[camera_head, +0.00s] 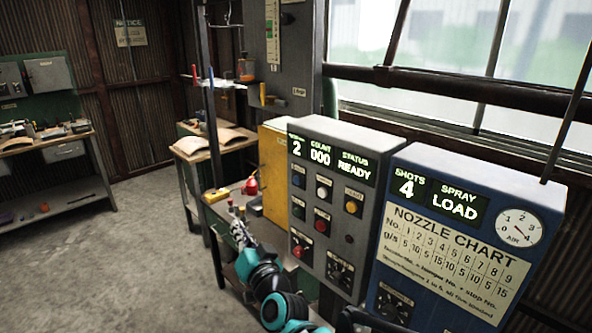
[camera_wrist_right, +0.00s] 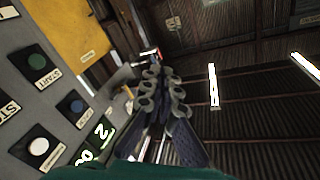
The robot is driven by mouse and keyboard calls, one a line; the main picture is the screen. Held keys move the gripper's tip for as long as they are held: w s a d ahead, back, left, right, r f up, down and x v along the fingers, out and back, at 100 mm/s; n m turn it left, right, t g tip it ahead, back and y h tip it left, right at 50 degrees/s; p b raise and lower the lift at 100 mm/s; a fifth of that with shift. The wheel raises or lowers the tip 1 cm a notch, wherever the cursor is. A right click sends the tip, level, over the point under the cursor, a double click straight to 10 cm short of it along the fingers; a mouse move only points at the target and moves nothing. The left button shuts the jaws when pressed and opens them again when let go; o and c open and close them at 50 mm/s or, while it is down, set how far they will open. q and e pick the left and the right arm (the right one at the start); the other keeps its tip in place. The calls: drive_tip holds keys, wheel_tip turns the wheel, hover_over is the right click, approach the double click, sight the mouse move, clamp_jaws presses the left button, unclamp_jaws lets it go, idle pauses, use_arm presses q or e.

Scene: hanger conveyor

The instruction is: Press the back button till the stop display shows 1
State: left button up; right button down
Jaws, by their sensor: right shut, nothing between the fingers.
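The grey control panel (camera_head: 333,150) faces me, with its stop display (camera_head: 297,149) reading 2. The blue button (camera_head: 298,181) is at the upper left of its buttons; in the wrist view this back button (camera_wrist_right: 77,106) has a label that is hard to read. The display also shows 2 in the wrist view (camera_wrist_right: 101,134). My right gripper (camera_head: 237,219) is shut and empty, left of the panel and apart from the buttons. Its fingers (camera_wrist_right: 160,76) point past the panel's edge in the wrist view. My left gripper is not in view.
White (camera_head: 323,191), yellow (camera_head: 352,207), green (camera_head: 297,211) and red (camera_head: 322,225) buttons sit close to the blue one. A blue spray cabinet (camera_head: 400,190) stands at the right. A yellow box (camera_head: 274,170) is behind the panel. Open floor (camera_head: 110,260) lies left.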

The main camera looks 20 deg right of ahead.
sight(296, 181)
use_arm(q)
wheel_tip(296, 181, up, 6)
drive_tip(key=p, duration=0.4)
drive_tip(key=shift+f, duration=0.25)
use_arm(e)
drive_tip(key=w+d+r+m+h, duration=0.3)
drive_tip(key=w+d+m+h, duration=0.2)
drive_tip(key=m+h, duration=0.5)
drive_tip(key=shift+w+d+r+m+t, duration=0.25)
drive_tip(key=shift+d+m+t, duration=0.15)
drive_tip(key=shift+d, duration=0.75)
use_arm(q)
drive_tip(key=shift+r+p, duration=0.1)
drive_tip(key=shift+p, duration=0.2)
use_arm(e)
drive_tip(key=w+d, duration=0.3)
drive_tip(key=d, duration=0.5)
drive_tip(key=shift+w, duration=0.2)
drive_tip(key=shift+d, duration=0.15)
drive_tip(key=shift+w+d, duration=0.15)
drive_tip(key=shift+d, duration=0.2)
